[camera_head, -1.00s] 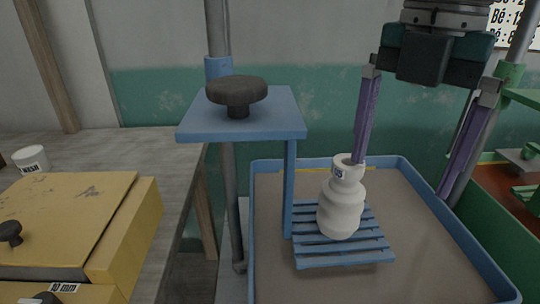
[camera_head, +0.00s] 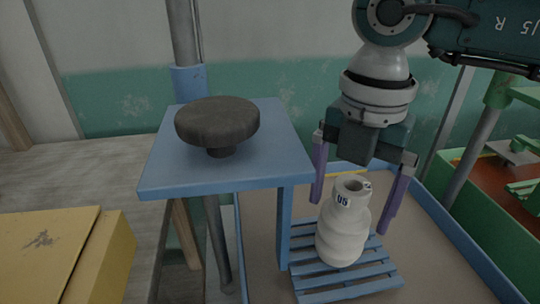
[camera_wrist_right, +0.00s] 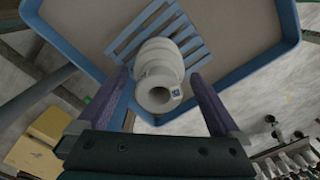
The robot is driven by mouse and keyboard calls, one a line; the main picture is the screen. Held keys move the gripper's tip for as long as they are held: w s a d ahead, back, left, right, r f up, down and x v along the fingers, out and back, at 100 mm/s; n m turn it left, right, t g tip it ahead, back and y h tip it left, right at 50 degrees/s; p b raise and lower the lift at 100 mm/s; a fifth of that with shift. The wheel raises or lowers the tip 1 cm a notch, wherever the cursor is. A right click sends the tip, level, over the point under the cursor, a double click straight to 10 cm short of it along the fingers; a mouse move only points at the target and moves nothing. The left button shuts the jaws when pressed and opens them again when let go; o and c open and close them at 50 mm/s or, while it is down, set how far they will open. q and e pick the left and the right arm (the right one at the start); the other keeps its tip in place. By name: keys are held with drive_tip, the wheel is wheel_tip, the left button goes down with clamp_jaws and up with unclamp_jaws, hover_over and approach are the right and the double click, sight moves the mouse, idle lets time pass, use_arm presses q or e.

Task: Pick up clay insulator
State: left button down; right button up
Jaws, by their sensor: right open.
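The clay insulator (camera_head: 342,236), a pale ribbed piece with a hollow top and a small "05" label, stands upright on a blue slatted rack (camera_head: 306,256). My right gripper (camera_head: 351,216) points down with its two purple fingers apart, one on each side of the insulator's upper part. In the right wrist view the insulator (camera_wrist_right: 158,82) lies between the open fingers (camera_wrist_right: 158,77), with visible gaps on both sides. My left gripper is not in view.
A blue plate with a dark round knob (camera_head: 217,122) stands left of the rack on a post. The rack sits in a blue-rimmed tray (camera_head: 462,246). A yellow box (camera_head: 60,255) is at lower left, and green equipment (camera_head: 505,185) is at right.

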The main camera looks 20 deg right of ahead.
drive_tip(key=shift+f, duration=0.75)
drive_tip(key=shift+w+r, duration=0.1)
clamp_jaws()
